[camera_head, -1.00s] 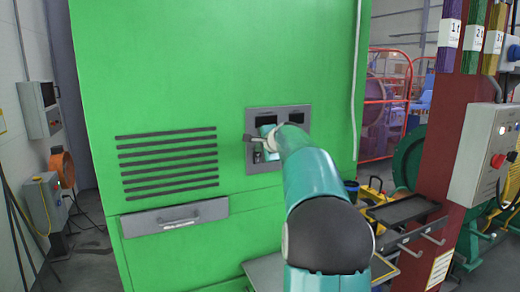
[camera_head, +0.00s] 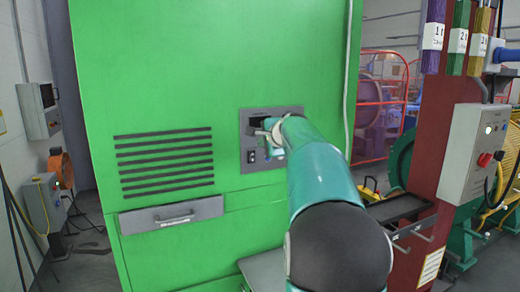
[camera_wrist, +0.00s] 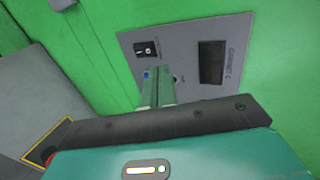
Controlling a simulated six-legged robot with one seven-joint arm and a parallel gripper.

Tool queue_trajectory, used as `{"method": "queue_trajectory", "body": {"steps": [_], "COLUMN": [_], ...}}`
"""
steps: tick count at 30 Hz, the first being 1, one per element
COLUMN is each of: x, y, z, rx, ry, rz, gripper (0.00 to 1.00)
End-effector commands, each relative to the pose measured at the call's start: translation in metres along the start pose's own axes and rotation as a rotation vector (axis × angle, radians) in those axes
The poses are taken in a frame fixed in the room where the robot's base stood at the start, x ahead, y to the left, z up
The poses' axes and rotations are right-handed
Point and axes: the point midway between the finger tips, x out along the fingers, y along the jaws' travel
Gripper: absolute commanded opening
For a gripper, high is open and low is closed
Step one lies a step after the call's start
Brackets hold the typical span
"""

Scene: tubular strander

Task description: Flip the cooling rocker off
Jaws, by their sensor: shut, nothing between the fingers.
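A grey panel (camera_head: 246,112) is set in the green cabinet, and it also shows in the wrist view (camera_wrist: 188,36). A small black rocker (camera_head: 251,156) sits low on the panel's left side. In the wrist view the rocker (camera_wrist: 145,48) has a white mark, and its label is too small to read. My gripper (camera_head: 262,131) is shut and empty in front of the panel, above and slightly right of the rocker in the head view. In the wrist view my gripper's fingertips (camera_wrist: 157,74) are close to the rocker. I cannot tell whether they touch the panel.
A dark display window (camera_wrist: 212,63) is on the panel. A slatted vent (camera_head: 164,163) and a drawer with a handle (camera_head: 172,214) are on the cabinet to the left. A red post (camera_head: 440,140) with a grey control box (camera_head: 470,150) stands at right.

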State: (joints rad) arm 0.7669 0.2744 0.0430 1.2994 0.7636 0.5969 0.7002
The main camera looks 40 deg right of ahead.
Motion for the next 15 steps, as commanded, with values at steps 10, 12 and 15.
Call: {"method": "queue_trajectory", "body": {"steps": [10, 12, 15], "x": [-0.048, -0.050, -0.051], "y": [-0.014, -0.014, -0.014], "z": [0.000, 0.000, 0.000], "rx": [-0.001, 0.000, 0.000], "ry": [0.000, 0.000, 0.000], "rz": [0.001, 0.001, 0.002], "gripper": [0.00, 0.00, 0.00]}}
